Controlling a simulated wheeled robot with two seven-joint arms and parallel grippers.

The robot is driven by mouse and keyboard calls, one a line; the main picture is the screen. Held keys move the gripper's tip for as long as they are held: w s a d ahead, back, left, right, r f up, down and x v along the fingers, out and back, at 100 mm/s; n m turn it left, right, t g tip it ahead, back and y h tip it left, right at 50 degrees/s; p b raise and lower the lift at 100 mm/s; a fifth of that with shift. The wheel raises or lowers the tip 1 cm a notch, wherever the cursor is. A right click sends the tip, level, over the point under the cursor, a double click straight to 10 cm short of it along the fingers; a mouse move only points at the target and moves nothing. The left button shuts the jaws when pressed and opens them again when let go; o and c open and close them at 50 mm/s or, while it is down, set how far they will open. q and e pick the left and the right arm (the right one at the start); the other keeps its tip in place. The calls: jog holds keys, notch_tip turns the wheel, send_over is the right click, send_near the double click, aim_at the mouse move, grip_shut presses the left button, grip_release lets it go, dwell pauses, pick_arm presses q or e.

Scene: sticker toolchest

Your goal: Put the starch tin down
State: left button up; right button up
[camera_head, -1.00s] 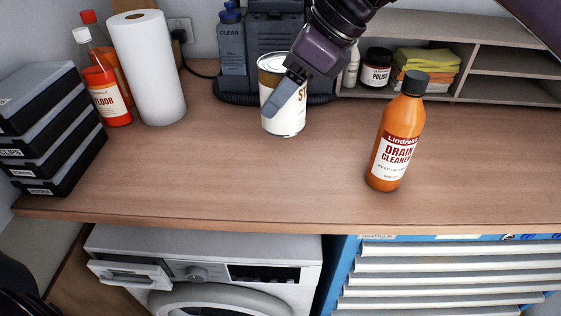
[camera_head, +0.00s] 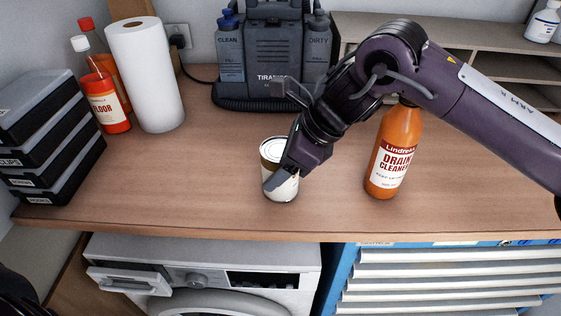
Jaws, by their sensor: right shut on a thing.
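The starch tin (camera_head: 272,152), white with a brown band and a pale lid, is upright at the front middle of the wooden counter (camera_head: 200,205). My right gripper (camera_head: 283,177) is shut on it from the right, with a grey finger across its front. The tin's base is at or just above the counter; I cannot tell if it touches. The gripper hides much of the label. My left gripper is not in view.
An orange drain cleaner bottle (camera_head: 393,150) stands to the right, partly behind my right arm. A paper roll (camera_head: 147,75), red floor bottles (camera_head: 105,100) and stacked black cases (camera_head: 50,140) are at the left. A grey machine (camera_head: 270,55) stands behind. The counter left of the tin is clear.

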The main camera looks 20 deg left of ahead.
jog(key=o, duration=1.2)
jog(key=shift+f, duration=0.1)
jog(key=b+v, duration=0.1)
jog(key=v, duration=1.1)
jog(key=shift+b, duration=0.35)
